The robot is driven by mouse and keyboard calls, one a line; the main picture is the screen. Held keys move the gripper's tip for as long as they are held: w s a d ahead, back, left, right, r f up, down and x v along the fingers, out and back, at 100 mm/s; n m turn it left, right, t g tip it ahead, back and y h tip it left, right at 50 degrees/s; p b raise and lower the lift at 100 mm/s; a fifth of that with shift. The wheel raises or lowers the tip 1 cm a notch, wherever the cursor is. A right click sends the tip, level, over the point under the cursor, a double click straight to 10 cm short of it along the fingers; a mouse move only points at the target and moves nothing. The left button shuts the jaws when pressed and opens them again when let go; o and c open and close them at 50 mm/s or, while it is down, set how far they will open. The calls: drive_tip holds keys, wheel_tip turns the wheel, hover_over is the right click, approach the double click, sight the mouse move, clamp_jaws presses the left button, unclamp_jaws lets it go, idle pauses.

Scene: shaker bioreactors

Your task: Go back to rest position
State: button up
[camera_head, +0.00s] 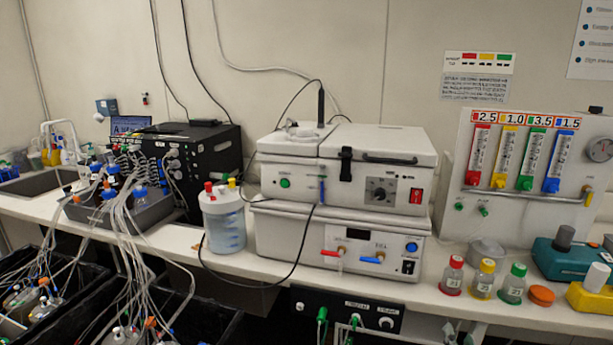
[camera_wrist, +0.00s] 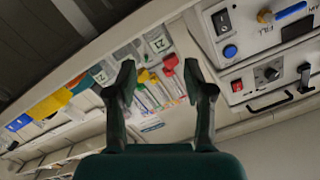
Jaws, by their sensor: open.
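My gripper (camera_wrist: 158,75) shows in the wrist view with its two dark fingers spread apart. Nothing sits between the fingertips. The camera is tilted, so the bench scene behind the fingers appears turned over. Small labelled, coloured items (camera_wrist: 142,88) show beyond and between the fingers, apart from them as far as I can tell. My arm and gripper do not show in the head view.
In the head view, the white bench (camera_head: 460,306) carries a stacked white bath unit (camera_head: 340,240), a capped jug (camera_head: 223,222) and bottles with red (camera_head: 452,276), yellow (camera_head: 483,279) and green (camera_head: 513,284) caps. A flowmeter panel (camera_head: 520,165) stands behind. Tubing (camera_head: 130,235) crowds the left.

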drive_tip(key=s+a+f+n+y, duration=0.1)
drive_tip(key=s+a+f, duration=0.3)
drive_tip(key=s, duration=0.5)
drive_tip(key=s+a+f+n, duration=0.1)
drive_tip(key=s+a+f, duration=0.3)
drive_tip(key=s, duration=0.4)
drive_tip(key=s+a+f+n+y, duration=0.1)
drive_tip(key=s+a+f, duration=0.25)
drive_tip(key=s, duration=0.55)
drive_tip(key=s+a+r+n, duration=0.1)
drive_tip(key=s+a+r, duration=0.1)
drive_tip(key=s, duration=0.6)
drive_tip(key=s+a+r+n+g+y, duration=0.1)
drive_tip(key=s+a+r+n, duration=0.1)
drive_tip(key=s, duration=0.6)
drive_tip(key=s+a+r+n, duration=0.2)
drive_tip(key=s+r, duration=0.1)
drive_tip(key=s, duration=0.5)
drive_tip(key=shift+r+g+y, duration=0.4)
